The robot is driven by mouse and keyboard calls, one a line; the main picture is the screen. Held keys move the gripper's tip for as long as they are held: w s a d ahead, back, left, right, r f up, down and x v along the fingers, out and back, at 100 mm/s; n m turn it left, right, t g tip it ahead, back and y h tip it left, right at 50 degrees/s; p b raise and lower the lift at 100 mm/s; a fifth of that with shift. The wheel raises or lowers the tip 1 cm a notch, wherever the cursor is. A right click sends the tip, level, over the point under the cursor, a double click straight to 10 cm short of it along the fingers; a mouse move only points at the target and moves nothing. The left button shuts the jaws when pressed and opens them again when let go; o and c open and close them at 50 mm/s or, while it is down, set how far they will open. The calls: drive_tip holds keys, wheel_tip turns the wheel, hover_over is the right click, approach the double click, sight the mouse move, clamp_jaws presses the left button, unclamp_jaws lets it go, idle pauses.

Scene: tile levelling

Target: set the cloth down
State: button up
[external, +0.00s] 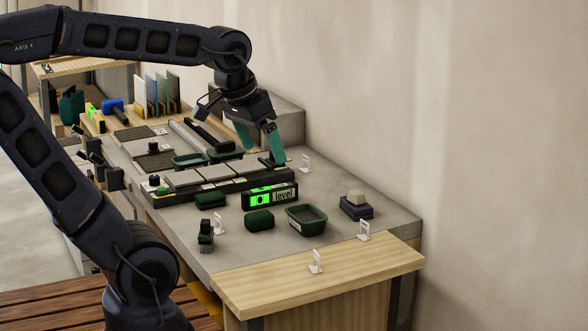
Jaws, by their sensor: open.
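My gripper (263,154) is open, with its teal fingers spread and pointing down over the back right of the grey worktop. I see nothing held between the fingers. A purple folded item (356,208), which looks like a cloth, lies flat on the right side of the worktop, with a pale beige block (356,197) on top of it. It is well apart from my gripper, nearer the front right. A dark green flat item (210,200) lies left of the level; I cannot tell if it is cloth.
A green-lit level (270,195) stands mid-worktop, with a dark green tray (306,219), a rounded green block (259,220) and a brush (206,236) in front. Grey tiles (216,171) lie in a dark frame behind. Small white clips stand around. The wooden front ledge (330,275) is mostly clear.

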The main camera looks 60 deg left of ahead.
drive_tip(key=shift+m, duration=0.9)
drive_tip(key=shift+s+d+f, duration=0.2)
drive_tip(key=shift+s+d, duration=0.55)
drive_tip(key=shift+s, duration=0.2)
drive_tip(key=shift+s+d+f, duration=0.15)
drive_tip(key=shift+s+d, duration=0.55)
drive_tip(key=shift+s, duration=0.2)
